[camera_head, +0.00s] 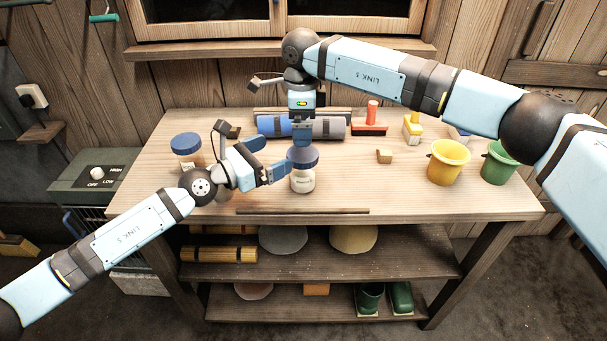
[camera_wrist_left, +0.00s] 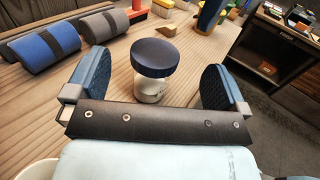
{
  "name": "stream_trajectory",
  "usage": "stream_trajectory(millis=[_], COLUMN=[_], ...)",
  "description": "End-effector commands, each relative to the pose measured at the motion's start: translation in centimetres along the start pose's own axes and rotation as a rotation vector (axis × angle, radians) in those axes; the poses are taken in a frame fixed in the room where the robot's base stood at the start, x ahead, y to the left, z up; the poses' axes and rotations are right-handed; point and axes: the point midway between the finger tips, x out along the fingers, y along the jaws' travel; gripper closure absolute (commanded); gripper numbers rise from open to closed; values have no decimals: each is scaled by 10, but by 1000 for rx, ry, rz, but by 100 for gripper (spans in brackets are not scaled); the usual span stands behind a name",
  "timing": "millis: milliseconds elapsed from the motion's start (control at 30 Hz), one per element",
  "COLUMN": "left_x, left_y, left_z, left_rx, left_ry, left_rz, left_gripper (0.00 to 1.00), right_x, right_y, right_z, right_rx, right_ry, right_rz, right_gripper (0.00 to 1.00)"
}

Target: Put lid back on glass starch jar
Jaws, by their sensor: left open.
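A glass jar (camera_head: 303,183) with pale contents and a label stands near the middle of the table. A dark blue lid (camera_head: 303,158) sits at its mouth; I cannot tell whether it is fully seated. In the left wrist view the lid (camera_wrist_left: 153,57) and jar (camera_wrist_left: 150,89) show between my spread fingers, beyond their tips. My left gripper (camera_head: 265,158) is open and empty, just left of the jar. My right gripper (camera_head: 303,138) points down behind or above the lid in the head view; its finger gap and any contact with the lid are unclear.
A second jar with a blue lid (camera_head: 187,152) stands at the left. Blue and grey rolls (camera_head: 300,127) lie behind. A small wooden block (camera_head: 384,156), a yellow bucket (camera_head: 448,162) and a green bucket (camera_head: 499,163) are to the right. A dark rod (camera_head: 302,211) lies along the front edge.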

Motion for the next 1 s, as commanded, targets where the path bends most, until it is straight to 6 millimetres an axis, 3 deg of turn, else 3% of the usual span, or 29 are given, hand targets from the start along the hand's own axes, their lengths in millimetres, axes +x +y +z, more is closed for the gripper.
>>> stream_trajectory(millis=[167, 367, 667, 1000], left_x=[0, 0, 0, 60], left_y=[0, -1, -2, -1], left_z=[-6, -26, -83, -80], left_rx=[-3, -9, -14, -3], left_ry=[1, 1, -1, -2], left_rz=[1, 1, 2, -1], left_gripper=[0, 0, 0, 0], right_x=[0, 0, 0, 0], right_y=[0, 0, 0, 0], right_z=[0, 0, 0, 0], right_rx=[0, 0, 0, 0], right_ry=[-1, -1, -1, -1], right_rz=[0, 1, 1, 1], right_gripper=[0, 0, 0, 0])
